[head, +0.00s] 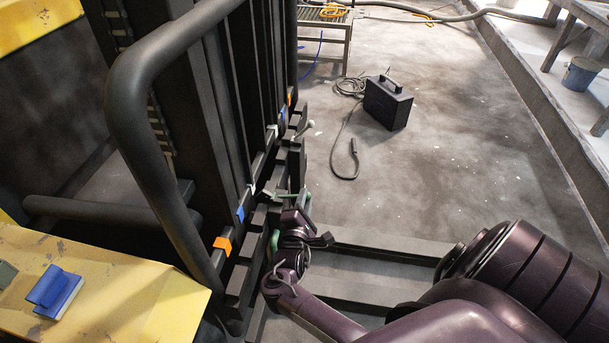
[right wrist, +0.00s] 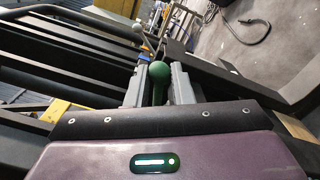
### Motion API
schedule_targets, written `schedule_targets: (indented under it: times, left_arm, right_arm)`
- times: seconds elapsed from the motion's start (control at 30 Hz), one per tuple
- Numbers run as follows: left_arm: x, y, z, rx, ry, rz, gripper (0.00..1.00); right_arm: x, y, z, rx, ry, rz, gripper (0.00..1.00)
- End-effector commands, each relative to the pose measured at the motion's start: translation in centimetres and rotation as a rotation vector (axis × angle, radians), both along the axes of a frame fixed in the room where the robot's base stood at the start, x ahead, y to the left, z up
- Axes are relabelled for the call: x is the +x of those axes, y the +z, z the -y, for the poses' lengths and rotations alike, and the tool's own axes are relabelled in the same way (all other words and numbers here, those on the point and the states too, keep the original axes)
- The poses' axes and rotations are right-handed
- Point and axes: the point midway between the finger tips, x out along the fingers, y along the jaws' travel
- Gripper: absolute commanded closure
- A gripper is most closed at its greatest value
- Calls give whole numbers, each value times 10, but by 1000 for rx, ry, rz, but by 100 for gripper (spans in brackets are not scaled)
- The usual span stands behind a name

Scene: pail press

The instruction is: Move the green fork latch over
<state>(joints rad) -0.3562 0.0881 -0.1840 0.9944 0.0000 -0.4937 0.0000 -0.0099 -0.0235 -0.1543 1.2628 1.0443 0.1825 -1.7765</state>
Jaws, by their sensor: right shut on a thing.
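The green fork latch shows in the right wrist view as a dark green round knob (right wrist: 159,72) on a short stem. It stands between the two grey fingers of my right gripper (right wrist: 159,88), which is shut on it. In the head view my right gripper (head: 290,198) reaches the lower bar of the dark fork carriage (head: 260,165). The latch is hard to make out there, largely hidden by the gripper. My left gripper is not in view.
A pale-knobbed lever (head: 311,124) stands farther along the carriage. Blue and orange tabs (head: 222,244) mark the rail. A thick black guard tube (head: 155,165) rises at left. A blue block (head: 55,292) lies on the yellow surface (head: 120,290). A black case (head: 388,102) stands on open floor.

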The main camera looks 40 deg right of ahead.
Motion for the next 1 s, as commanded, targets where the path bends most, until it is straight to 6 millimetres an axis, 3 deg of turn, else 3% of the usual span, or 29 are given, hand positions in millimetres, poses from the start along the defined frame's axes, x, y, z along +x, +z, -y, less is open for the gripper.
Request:
schedule_targets:
  times: [0.4,0.7,0.73,0.9,1.0]
  left_arm:
    - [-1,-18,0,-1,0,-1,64]
    - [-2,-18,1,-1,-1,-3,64]
    - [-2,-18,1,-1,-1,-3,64]
    - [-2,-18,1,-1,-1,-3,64]
    - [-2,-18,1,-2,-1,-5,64]
  right_arm:
    - [-3,-27,3,-1,0,-1,92]
    - [-3,-28,3,0,0,-1,92]
    - [-3,-28,3,0,0,-1,77]
    - [-3,-28,3,1,0,-1,54]
    - [-3,-28,3,0,0,0,54]
